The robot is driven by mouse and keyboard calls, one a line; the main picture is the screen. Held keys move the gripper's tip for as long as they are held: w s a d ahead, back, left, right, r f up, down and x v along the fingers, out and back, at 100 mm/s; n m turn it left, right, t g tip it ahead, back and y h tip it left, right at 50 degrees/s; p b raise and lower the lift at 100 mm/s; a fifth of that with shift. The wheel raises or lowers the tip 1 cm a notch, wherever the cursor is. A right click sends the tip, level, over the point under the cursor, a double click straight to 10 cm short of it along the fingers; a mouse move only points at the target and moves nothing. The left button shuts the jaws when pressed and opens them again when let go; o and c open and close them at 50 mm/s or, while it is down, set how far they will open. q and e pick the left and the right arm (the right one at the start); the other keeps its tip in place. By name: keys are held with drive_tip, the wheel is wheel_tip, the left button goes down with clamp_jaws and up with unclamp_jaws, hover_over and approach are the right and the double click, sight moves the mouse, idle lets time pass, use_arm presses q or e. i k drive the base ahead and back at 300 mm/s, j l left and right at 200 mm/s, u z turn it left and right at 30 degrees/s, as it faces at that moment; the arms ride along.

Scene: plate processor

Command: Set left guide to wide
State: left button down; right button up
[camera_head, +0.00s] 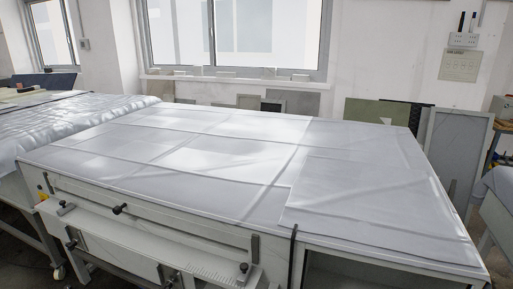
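The plate processor (190,160) is a large machine with a pale, sheet-covered top, and it fills the middle of the view. A white feed shelf (150,240) with ruler-like marks toward its right end runs along its front. A small metal guide with a dark knob (66,209), apparently the left guide, sits at the shelf's left end. A similar guide with a black knob (243,273) sits near the shelf's right end. Another black knob (120,208) is on the front edge between them. Neither of my grippers is in view.
A table with a wrinkled plastic-like cover (85,120) stands at the left. Panels lean on the back wall, including a grey one (457,150) at the right. A dark vertical strap or bar (293,255) is on the machine's front. Another covered surface (500,195) is at the right edge.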

sight(65, 208)
drive_tip(key=k+l+u, duration=0.1)
drive_tip(key=u, duration=1.25)
drive_tip(key=k+j, duration=0.05)
